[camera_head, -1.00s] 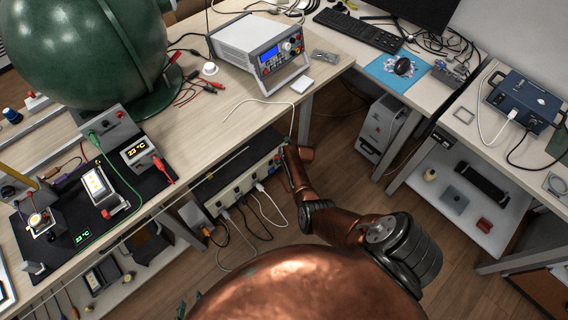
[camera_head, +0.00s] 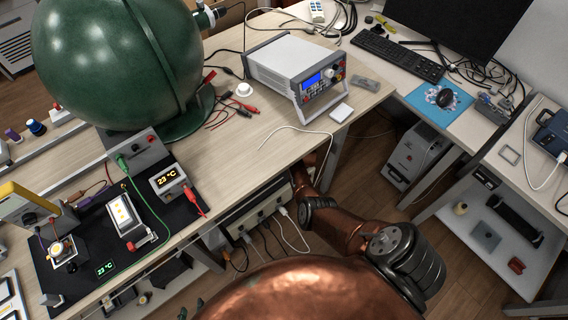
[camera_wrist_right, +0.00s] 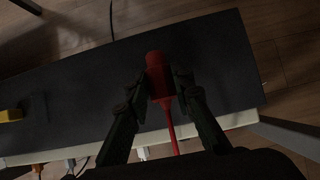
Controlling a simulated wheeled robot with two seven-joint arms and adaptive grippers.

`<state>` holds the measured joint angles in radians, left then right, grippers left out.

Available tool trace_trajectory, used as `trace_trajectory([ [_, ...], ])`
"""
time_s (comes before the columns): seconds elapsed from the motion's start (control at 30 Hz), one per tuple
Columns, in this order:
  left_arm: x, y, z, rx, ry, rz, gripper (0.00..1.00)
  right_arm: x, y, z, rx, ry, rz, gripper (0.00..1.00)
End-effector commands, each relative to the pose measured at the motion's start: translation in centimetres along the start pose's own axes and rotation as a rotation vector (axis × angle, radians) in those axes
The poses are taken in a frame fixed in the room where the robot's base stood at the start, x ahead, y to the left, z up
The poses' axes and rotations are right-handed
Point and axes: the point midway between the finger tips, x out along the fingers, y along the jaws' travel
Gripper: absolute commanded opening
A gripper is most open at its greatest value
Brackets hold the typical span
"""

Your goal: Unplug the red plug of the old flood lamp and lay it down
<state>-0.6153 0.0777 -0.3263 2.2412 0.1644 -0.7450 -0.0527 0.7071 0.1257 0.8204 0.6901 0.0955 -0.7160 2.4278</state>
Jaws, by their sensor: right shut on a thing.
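In the right wrist view the red plug (camera_wrist_right: 158,75) is between the two dark fingers of my right gripper (camera_wrist_right: 159,90). The gripper is shut on it, and a red cable (camera_wrist_right: 171,130) runs from the plug back towards the camera. The plug shows over a dark flat top (camera_wrist_right: 75,95); I cannot tell whether it touches it. In the head view my right arm reaches beneath the bench edge, and its gripper is hidden there. Small dark tips of my left gripper (camera_head: 191,308) seem to show at the bottom edge, mostly hidden by my body.
A socket box (camera_head: 262,216) with white and dark plugs and hanging cables sits below the bench (camera_head: 255,150). A lit lamp panel (camera_head: 124,214) stands on a black mat (camera_head: 95,238) at left. A power supply (camera_head: 295,68) and a green sphere (camera_head: 115,60) stand behind.

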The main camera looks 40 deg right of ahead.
Motion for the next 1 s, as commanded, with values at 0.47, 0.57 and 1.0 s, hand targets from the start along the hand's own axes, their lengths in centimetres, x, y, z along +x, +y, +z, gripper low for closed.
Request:
trace_trajectory([
  [0.47, -0.2, -0.3, 0.2, -0.007, 0.001, -0.006, 0.40, 0.3, 0.5, 0.4, -0.006, -0.001, 0.004, 0.00],
  [0.57, 0.0, -0.3, 0.3, -0.006, -0.001, -0.005, 0.40, 0.4, 0.5, 0.3, -0.005, 0.000, 0.004, 0.00],
  [1.0, 1.0, -0.5, 1.5, -0.007, -0.012, -0.004, 0.40, 1.8, 0.3, -0.8, -0.003, 0.000, 0.003, 0.00],
])
